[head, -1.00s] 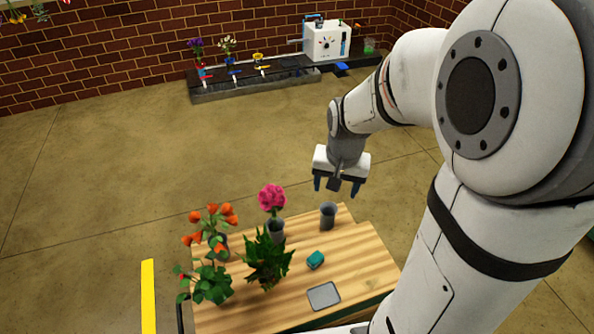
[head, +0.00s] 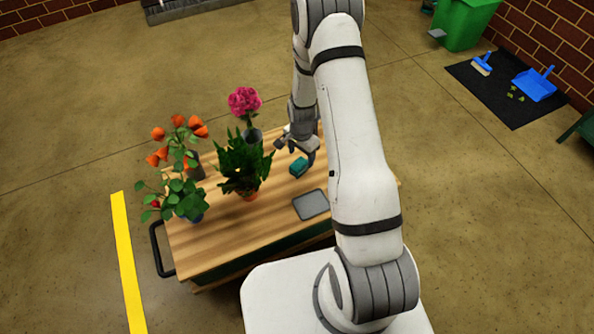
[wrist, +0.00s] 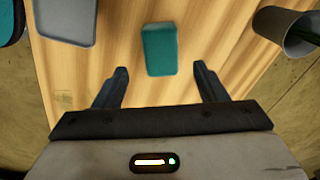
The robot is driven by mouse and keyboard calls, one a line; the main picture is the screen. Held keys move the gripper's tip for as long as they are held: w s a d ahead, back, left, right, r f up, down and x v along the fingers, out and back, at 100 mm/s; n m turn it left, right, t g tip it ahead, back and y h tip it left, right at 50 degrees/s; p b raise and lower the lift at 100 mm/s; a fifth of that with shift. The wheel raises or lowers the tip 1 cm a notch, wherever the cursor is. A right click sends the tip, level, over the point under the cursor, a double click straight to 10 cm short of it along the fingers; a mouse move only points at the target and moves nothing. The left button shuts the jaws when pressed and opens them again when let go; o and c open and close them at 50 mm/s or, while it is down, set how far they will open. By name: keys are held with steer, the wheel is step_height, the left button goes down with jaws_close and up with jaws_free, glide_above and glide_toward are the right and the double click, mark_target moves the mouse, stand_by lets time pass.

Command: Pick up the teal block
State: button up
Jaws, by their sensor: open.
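The teal block (head: 298,167) lies on the wooden table top (head: 245,224), just right of the green leafy plant. In the wrist view the teal block (wrist: 159,49) is beyond my fingertips and roughly centred between them. My gripper (wrist: 160,75) is open and empty, with its two dark fingers apart. In the head view my gripper (head: 295,145) is close to the block on its far side, partly hidden by my arm.
A grey tray (head: 311,204) lies on the table near the block. A green plant (head: 243,166), a pink flower (head: 244,101) in a grey vase and orange flowers (head: 180,140) stand to the left. A grey cup (wrist: 285,30) shows at the wrist view's right edge.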

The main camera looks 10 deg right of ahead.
mark_target(299, 164)
steer(key=f+b, duration=0.1)
steer(key=f, duration=0.3)
steer(key=f+b, duration=0.1)
steer(key=f, duration=0.1)
steer(key=shift+s+a+f+b, duration=0.15)
steer(key=shift+a+b, duration=0.15)
steer(key=shift+b, duration=0.05)
steer(key=shift+c, duration=0.2)
steer(key=c, duration=1.1)
step_height(299, 164, up, 10)
steer(key=p, duration=0.3)
steer(key=shift+p, duration=0.4)
